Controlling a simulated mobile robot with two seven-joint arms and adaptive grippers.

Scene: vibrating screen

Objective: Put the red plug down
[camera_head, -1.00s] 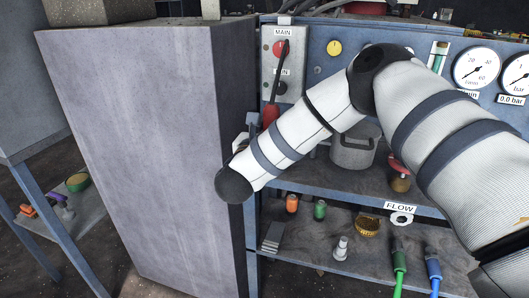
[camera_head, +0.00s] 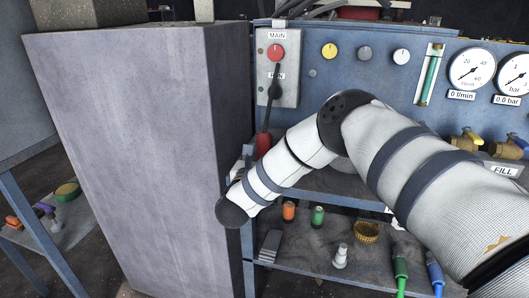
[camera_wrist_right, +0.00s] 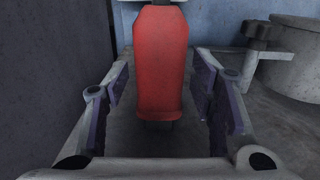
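The red plug (camera_head: 264,145) shows in the head view below the black socket (camera_head: 276,90) on the MAIN panel, with a dark cable or stem rising from it toward that socket. In the right wrist view, the red plug (camera_wrist_right: 160,62) stands upright between the fingers of my right gripper (camera_wrist_right: 163,85). The fingers are apart, with a gap on each side of the plug. I cannot tell whether the plug's lower end touches the surface below. In the head view my right gripper is mostly hidden behind my arm. My left gripper is not in view.
A tall grey block (camera_head: 130,150) stands close on the left. A pot (camera_wrist_right: 285,60) is at the right in the wrist view. The lower shelf (camera_head: 310,255) holds orange (camera_head: 289,211) and green (camera_head: 318,216) pieces and a brass basket (camera_head: 366,233).

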